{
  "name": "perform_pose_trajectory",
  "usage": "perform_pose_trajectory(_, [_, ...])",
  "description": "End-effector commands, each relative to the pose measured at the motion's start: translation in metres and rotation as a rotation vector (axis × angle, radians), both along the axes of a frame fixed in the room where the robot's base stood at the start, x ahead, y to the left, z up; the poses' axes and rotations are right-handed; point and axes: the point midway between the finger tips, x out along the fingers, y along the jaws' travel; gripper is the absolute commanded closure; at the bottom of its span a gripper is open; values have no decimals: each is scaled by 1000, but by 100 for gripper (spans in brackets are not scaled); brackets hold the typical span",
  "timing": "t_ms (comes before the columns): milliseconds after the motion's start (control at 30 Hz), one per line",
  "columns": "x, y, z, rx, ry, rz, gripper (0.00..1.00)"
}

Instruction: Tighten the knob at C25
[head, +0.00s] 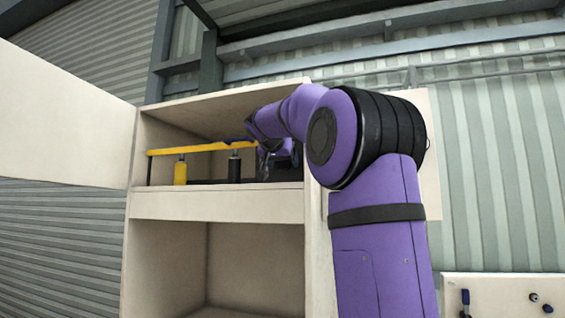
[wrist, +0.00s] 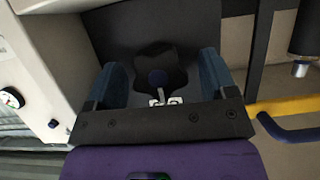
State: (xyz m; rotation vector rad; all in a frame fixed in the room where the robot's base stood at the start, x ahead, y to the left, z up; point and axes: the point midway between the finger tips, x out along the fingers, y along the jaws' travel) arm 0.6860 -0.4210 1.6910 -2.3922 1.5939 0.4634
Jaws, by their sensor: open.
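My gripper (wrist: 160,75) is open, with one blue finger on each side of the knob. There is a visible gap on both sides, and I cannot tell how deep the fingers reach. No C25 label is readable. In the head view my gripper (head: 268,150) is inside the upper cabinet bay, and my arm hides the knob.
The pale cabinet (head: 215,206) encloses the bay. A yellow bar (head: 190,149) runs across it, above a yellow cylinder (head: 180,173) and a black cylinder (head: 234,168). In the wrist view a round gauge (wrist: 11,97) is at left and a blue handle (wrist: 290,132) at right.

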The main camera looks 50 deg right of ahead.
Motion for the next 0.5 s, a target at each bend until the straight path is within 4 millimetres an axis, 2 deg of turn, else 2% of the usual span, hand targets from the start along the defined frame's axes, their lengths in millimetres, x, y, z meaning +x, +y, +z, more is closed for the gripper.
perform_pose_trajectory(167, [-5, 14, 6, 0, -1, 2, 22])
perform_pose_trajectory(500, [-28, 67, 30, -1, -2, 3, 22])
